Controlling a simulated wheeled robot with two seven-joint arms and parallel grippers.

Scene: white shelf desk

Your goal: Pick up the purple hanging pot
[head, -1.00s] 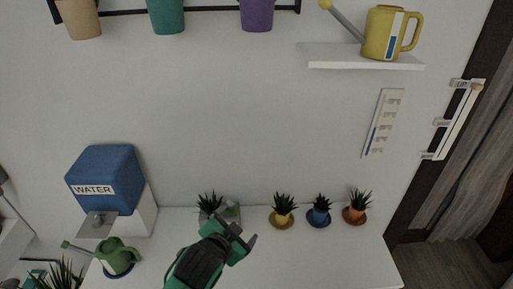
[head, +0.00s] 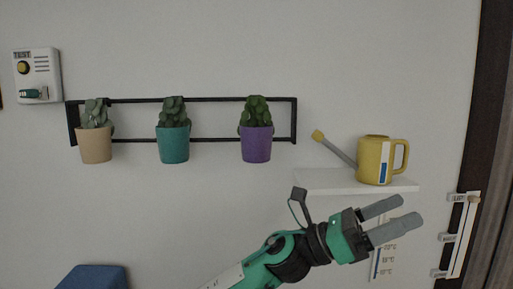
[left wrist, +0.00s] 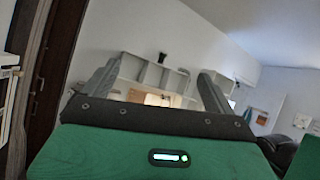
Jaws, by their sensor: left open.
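The purple hanging pot (head: 256,145) with a green succulent hangs at the right end of a black wall rail (head: 215,100) in the head view. My left gripper (head: 408,213) is below and to the right of it, under the small wall shelf, with its fingers pointing right. It is open and empty, apart from the pot. In the left wrist view its two fingers (left wrist: 150,85) are spread, with only the far room between them. The purple pot does not show in that view. My right gripper is not in view.
A teal pot (head: 173,144) and a beige pot (head: 96,145) hang left on the same rail. A yellow watering can (head: 375,160) stands on the white wall shelf (head: 330,182), just above my left gripper. A switch box (head: 37,75) is at far left.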

